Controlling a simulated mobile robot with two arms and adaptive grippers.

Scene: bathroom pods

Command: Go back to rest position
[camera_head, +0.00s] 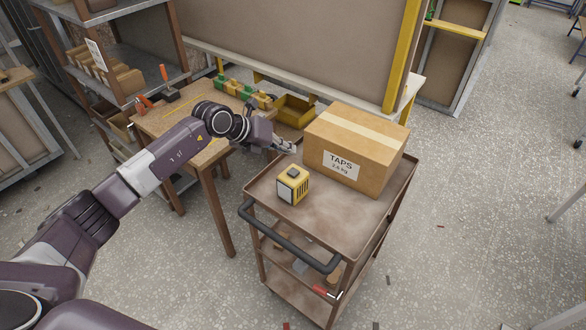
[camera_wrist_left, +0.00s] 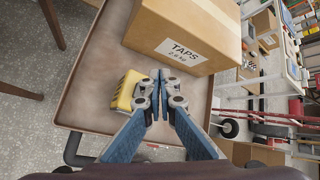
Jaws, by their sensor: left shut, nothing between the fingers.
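My left arm reaches in from the left in the head view, over the corner of the wooden table. Its gripper (camera_head: 288,147) is above the far left part of the brown cart (camera_head: 315,225). In the left wrist view the gripper's blue fingers (camera_wrist_left: 157,95) are shut with nothing between them. A yellow block-shaped device (camera_head: 293,184) stands on the cart just below and nearer than the gripper; in the left wrist view it (camera_wrist_left: 126,91) is partly hidden behind the fingers. My right gripper is in neither view.
A cardboard box labelled TAPS (camera_head: 360,140) sits on the cart behind the yellow device. The wooden table (camera_head: 215,157) is left of the cart, with tools and a yellow bin (camera_head: 295,110). Metal shelves (camera_head: 130,60) stand at the upper left. Open floor (camera_head: 480,220) lies to the right.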

